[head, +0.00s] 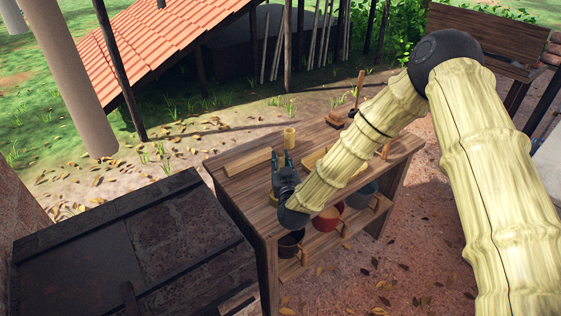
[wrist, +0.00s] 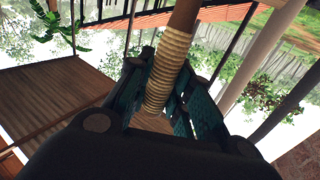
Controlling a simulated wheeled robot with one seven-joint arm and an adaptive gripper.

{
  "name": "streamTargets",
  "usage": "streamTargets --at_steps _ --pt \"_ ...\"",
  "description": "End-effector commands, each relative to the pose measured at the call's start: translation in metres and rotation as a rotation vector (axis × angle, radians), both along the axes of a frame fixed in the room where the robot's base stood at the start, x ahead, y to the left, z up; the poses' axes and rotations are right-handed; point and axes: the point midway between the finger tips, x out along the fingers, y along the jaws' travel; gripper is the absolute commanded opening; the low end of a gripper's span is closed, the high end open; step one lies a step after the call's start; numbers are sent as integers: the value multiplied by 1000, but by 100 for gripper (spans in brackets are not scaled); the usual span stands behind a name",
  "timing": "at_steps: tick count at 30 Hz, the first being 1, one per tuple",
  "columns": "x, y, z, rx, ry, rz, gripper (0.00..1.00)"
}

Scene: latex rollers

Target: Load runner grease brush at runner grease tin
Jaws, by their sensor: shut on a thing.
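My gripper (head: 286,163) is over the near left part of the wooden workbench (head: 236,190) in the head view. In the wrist view my gripper (wrist: 168,80) has its teal-padded fingers closed around a brown wooden handle with pale cord wrapping (wrist: 168,62), which looks like the brush. The handle runs up out of the picture, and its bristle end cannot be made out.
A dark pot (head: 290,244), a red pot (head: 327,223) and a blue-grey pot (head: 362,195) are on the lower shelf. A wooden block (head: 247,161) lies at the bench's left.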

Motion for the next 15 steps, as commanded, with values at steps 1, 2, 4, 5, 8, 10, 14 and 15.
streamTargets --at_steps 1,2,4,5,8,10,14,15 --pt "-1 0 -2 0 3 0 3" --pt "-1 0 -2 0 3 0 3" --pt "-1 0 -2 -1 4 0 3" --pt "-1 0 -1 -1 4 0 3" --pt "-1 0 2 -1 3 1 3" --pt "-1 0 6 -1 2 1 3" --pt "0 0 14 -1 2 1 3" --pt "0 0 17 -1 2 0 3"
